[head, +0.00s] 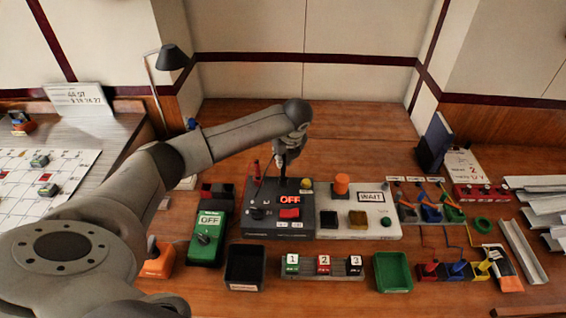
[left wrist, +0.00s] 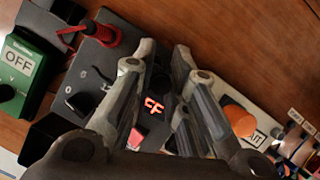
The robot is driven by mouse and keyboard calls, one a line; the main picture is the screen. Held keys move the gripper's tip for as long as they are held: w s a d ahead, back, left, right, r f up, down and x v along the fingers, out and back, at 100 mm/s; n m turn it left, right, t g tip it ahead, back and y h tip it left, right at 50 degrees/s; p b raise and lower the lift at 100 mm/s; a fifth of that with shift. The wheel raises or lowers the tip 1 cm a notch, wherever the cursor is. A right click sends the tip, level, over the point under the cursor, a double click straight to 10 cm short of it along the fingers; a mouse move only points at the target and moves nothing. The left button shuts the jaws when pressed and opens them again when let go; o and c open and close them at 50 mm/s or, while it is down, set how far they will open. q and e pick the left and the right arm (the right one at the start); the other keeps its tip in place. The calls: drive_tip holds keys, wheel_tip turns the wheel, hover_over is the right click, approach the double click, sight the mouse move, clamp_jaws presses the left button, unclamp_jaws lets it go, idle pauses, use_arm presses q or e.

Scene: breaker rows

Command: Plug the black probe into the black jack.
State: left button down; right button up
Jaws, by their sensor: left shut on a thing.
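My left gripper (head: 286,158) is over the back part of a dark box (head: 300,222) with a lit OFF display (head: 290,199) and a red switch (head: 289,212). The gripper is shut on a slim dark thing, seemingly the black probe (head: 283,174), which points down toward the box top. In the left wrist view its dark end (left wrist: 159,80) shows between the two fingers. A red probe (head: 257,171) stands upright at the box's back left and also shows in the left wrist view (left wrist: 98,32). I cannot make out the black jack or whether the probe touches it. My right gripper is not in view.
A green meter (head: 207,240) reading OFF stands left of the box. A pale panel (head: 385,229) with an orange knob (head: 341,183) adjoins it on the right. In front are a black tray (head: 245,268), numbered blocks (head: 323,264) and a green tray (head: 392,272). The table behind is clear.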

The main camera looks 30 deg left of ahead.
use_arm(q)
drive_tip(key=shift+w+a+f, duration=0.1)
drive_tip(key=shift+w+f, duration=0.05)
drive_tip(key=shift+f, duration=0.25)
wheel_tip(320, 180, down, 2)
drive_tip(key=shift+f, duration=0.35)
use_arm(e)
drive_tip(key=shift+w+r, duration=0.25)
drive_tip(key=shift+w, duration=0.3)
use_arm(q)
drive_tip(key=shift+f, duration=0.15)
drive_tip(key=c, duration=1.4)
unclamp_jaws()
drive_tip(key=shift+c, duration=0.2)
drive_tip(key=shift+r, duration=0.2)
drive_tip(key=v, duration=1.2)
drive_tip(key=shift+b, duration=0.4)
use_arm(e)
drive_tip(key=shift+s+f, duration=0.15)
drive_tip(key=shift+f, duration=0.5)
